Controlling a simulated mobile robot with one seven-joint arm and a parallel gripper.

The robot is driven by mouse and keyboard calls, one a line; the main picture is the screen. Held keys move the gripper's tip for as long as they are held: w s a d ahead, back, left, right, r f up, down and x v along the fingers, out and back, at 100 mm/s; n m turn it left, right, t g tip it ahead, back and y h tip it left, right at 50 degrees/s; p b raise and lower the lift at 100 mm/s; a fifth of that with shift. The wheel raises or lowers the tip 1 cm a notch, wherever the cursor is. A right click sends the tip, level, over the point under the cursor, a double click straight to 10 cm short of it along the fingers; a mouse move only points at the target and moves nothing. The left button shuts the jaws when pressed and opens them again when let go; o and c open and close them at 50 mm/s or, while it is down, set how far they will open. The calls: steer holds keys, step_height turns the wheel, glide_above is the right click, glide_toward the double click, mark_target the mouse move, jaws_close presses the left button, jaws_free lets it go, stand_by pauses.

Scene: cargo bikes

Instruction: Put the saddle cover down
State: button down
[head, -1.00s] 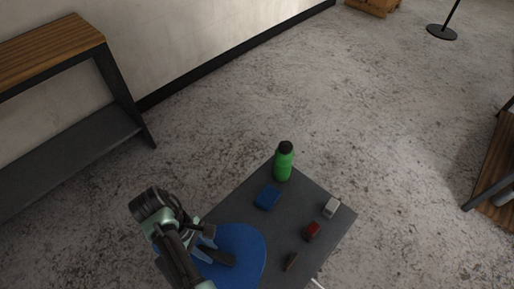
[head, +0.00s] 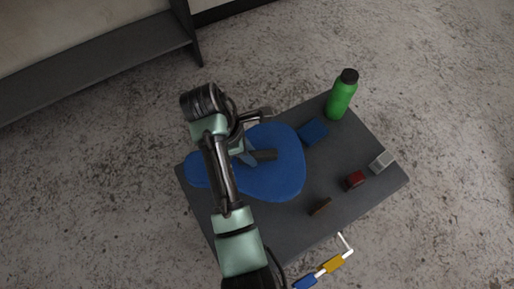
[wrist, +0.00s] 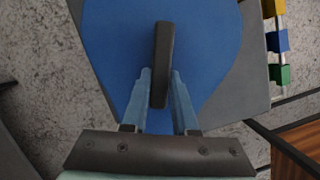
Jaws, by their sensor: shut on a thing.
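The saddle cover (head: 285,170) is a flat blue saddle-shaped piece with a dark upright bar (head: 264,155) on top. It lies over the left part of a dark grey table (head: 275,225) in the head view; whether it touches the top or hangs just above it, I cannot tell. My gripper (head: 248,153) is shut on the bar. In the wrist view the blue cover (wrist: 215,45) fills the top middle, and my gripper's pale blue fingers (wrist: 160,95) flank the near end of the bar (wrist: 163,50). My arm hides part of the cover's narrow end.
On the table's right part are a green bottle (head: 341,97), a blue box (head: 313,131), a grey block (head: 381,160), a red block (head: 355,180) and a small brown piece (head: 320,206). A rod with coloured blocks (head: 332,264) shows beyond the front edge. A shelf (head: 110,55) stands behind.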

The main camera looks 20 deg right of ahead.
step_height(320, 180, down, 7)
steer(key=shift+r+b, duration=0.15)
steer(key=shift+b, duration=0.55)
steer(key=c, duration=0.7)
jaws_free()
steer(key=p+v, duration=0.3)
steer(key=v, duration=0.9)
steer(key=shift+r, duration=0.15)
